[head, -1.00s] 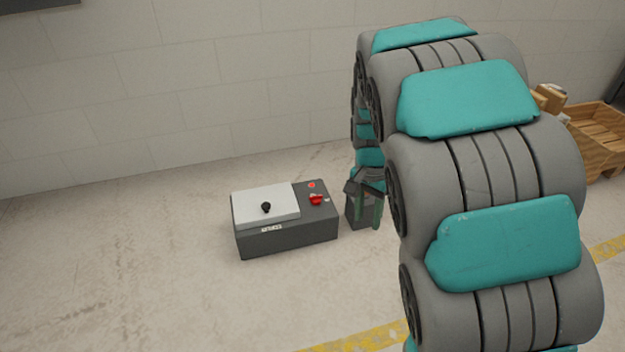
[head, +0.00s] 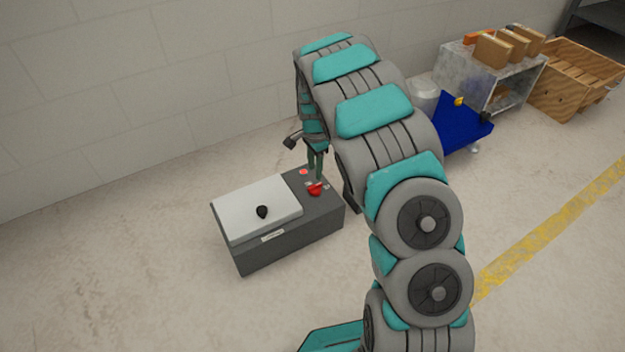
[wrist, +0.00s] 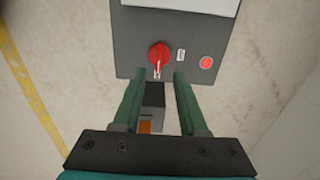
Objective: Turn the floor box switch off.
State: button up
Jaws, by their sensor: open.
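In the head view my gripper (head: 315,178) is just behind the switch; contact cannot be told.
A dark block (wrist: 153,94) shows between my fingers in the wrist view. A blue cart (head: 462,128), a metal shelf unit (head: 465,75) with cardboard boxes and a wooden crate (head: 570,85) stand at the back right. Floor left of the box is clear.

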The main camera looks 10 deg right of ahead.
aim_at(315, 185)
notch_tip(315, 185, down, 7)
jog(key=shift+r+b, duration=0.1)
jog(key=shift+b, duration=0.35)
grip_shut()
dwell(0.4)
